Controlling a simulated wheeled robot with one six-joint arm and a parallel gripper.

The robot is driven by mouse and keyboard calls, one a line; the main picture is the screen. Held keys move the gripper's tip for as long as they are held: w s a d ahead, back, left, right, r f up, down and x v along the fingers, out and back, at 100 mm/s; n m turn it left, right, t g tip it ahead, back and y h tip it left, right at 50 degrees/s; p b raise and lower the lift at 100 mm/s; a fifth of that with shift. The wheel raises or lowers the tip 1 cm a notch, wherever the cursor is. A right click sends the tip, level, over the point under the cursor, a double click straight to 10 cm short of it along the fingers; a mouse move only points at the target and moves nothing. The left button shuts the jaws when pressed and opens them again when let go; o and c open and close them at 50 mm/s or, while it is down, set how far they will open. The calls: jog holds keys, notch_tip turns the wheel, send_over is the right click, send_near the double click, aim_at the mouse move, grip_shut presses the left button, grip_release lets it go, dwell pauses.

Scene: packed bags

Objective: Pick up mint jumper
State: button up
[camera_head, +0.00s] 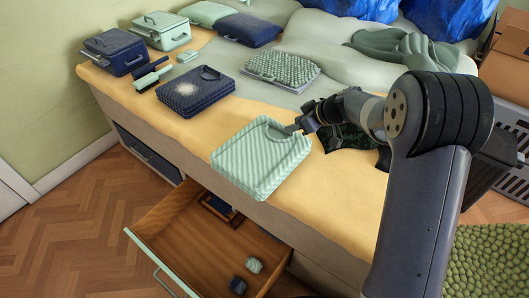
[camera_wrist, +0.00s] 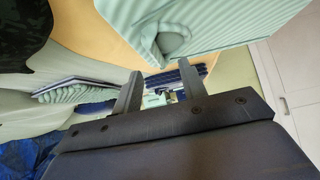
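The mint jumper (camera_head: 258,165) is a folded, pale green striped garment at the front edge of the bed, with its collar toward the back right. In the wrist view the jumper (camera_wrist: 215,25) fills the top, its collar opening close to the fingertips. My gripper (camera_head: 291,128) is at the collar side of the jumper in the head view. In the wrist view my gripper (camera_wrist: 160,68) has its two fingers apart, with only background showing between them. I cannot tell whether a fingertip touches the jumper.
A navy folded jumper (camera_head: 196,92) and a grey-green knitted item (camera_head: 283,70) lie behind. Navy and mint cases (camera_head: 115,52) stand at the back left. A dark patterned garment (camera_head: 347,138) lies beside my arm. An open drawer (camera_head: 185,217) juts out below the bed.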

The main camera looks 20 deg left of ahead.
aim_at(282, 125)
jog(key=shift+w+r+p+x, duration=0.1)
jog(key=shift+w+p+x, duration=0.05)
jog(key=shift+x, duration=0.9)
jog(key=shift+w+r+p+x, duration=0.1)
jog(key=shift+w+x, duration=0.05)
jog(key=shift+x, duration=0.9)
jog(key=shift+w+r+p+x, duration=0.1)
jog(key=shift+w+p+x, duration=0.05)
jog(key=shift+x, duration=0.9)
jog(key=shift+f, duration=0.1)
jog(key=shift+c, duration=0.4)
grip_shut()
